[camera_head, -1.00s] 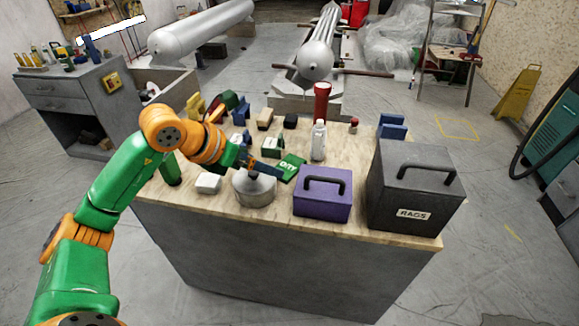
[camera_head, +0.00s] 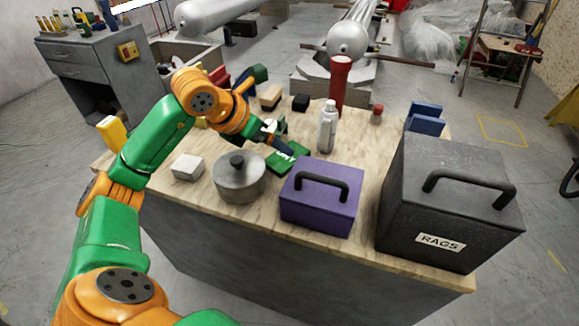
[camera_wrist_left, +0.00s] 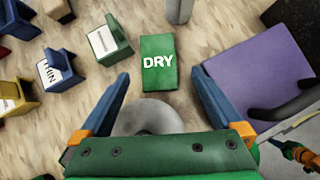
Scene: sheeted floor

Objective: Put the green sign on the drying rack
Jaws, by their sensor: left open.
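The green sign (camera_head: 289,157) lies flat on the wooden tabletop, between the round metal pot and the white bottle. In the left wrist view the sign (camera_wrist_left: 158,64) shows the white word DRY. My left gripper (camera_head: 286,151) is over the sign and partly covers it in the head view. In the left wrist view my left gripper (camera_wrist_left: 160,75) is open, with its blue fingers apart on either side of the sign's near end and nothing between them in grasp. A small part of my right gripper (camera_wrist_left: 298,152) shows at the lower right; its jaws are unclear. I cannot identify a drying rack.
A metal pot (camera_head: 239,180), purple box (camera_head: 318,199) and large grey RAGS box (camera_head: 450,205) stand near the front. A white bottle (camera_head: 327,130), red cylinder (camera_head: 340,83) and blue block-like item (camera_head: 425,119) stand behind. Several coloured blocks crowd the back left.

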